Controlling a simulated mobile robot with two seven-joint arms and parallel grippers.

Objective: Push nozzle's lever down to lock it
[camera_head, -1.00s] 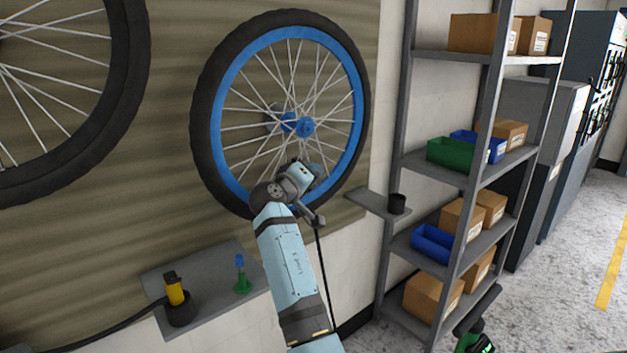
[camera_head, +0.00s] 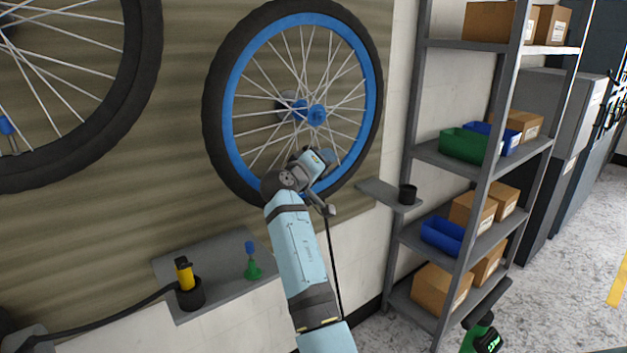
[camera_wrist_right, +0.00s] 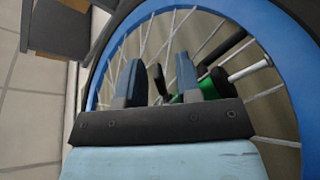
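The blue-rimmed wheel (camera_head: 232,85) hangs on the wall panel. My right gripper (camera_head: 327,158) is at the lower part of this wheel, its fingertips partly hidden in the head view. In the right wrist view, the two fingers of my right gripper (camera_wrist_right: 158,78) stand apart in front of the rim and spokes. The nozzle (camera_wrist_right: 210,84), black with green, lies at and behind the right-hand finger, partly hidden by it. A small dark piece, probably its lever (camera_wrist_right: 157,82), shows between the fingers; contact is unclear. My left gripper is not in view.
A small wall shelf (camera_head: 218,298) holds a yellow-and-black tool (camera_head: 184,275) and a green-and-blue item (camera_head: 252,262). A shelf rack (camera_head: 415,230) with bins and boxes stands right. A small ledge (camera_head: 380,190) with a black cup is close to my right arm.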

